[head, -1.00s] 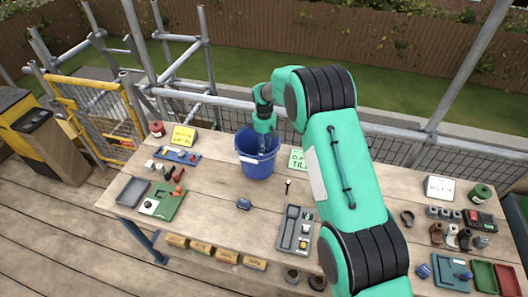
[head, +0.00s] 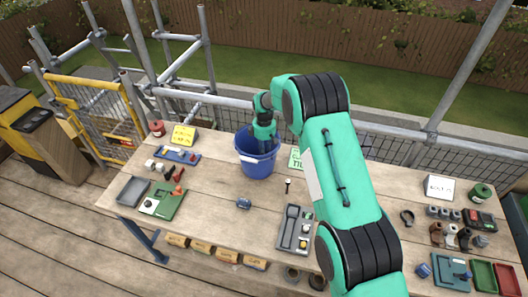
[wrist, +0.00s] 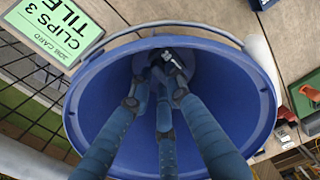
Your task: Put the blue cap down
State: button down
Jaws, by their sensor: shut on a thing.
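The blue bucket (head: 256,163) stands upright at the back of the bench, left of my arm. My gripper (wrist: 160,78) reaches down into its open mouth, with its three blue fingers drawn together at the tips inside the bucket. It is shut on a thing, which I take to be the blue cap. The cap is mostly hidden by the fingers and hard to tell from the dark blue inside; a small grey-white bit (wrist: 173,60) shows by the tips. In the head view, the bucket wall hides the fingertips.
A green sign (head: 296,158) lies right of the bucket. A small blue item (head: 243,203) and a grey tray (head: 295,230) lie in front. A blue tray (head: 177,154) and green board (head: 163,201) are at left. Bare wood lies around the small blue item.

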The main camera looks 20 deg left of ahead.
jog(key=shift+f, duration=0.4)
jog(key=c, duration=1.6)
grip_release()
jog(key=shift+c, duration=0.2)
jog(key=shift+r, duration=0.15)
jog(key=shift+r, duration=0.8)
notch_tip(320, 180, up, 11)
jog(key=shift+r+b, duration=0.2)
jog(key=shift+b, duration=0.2)
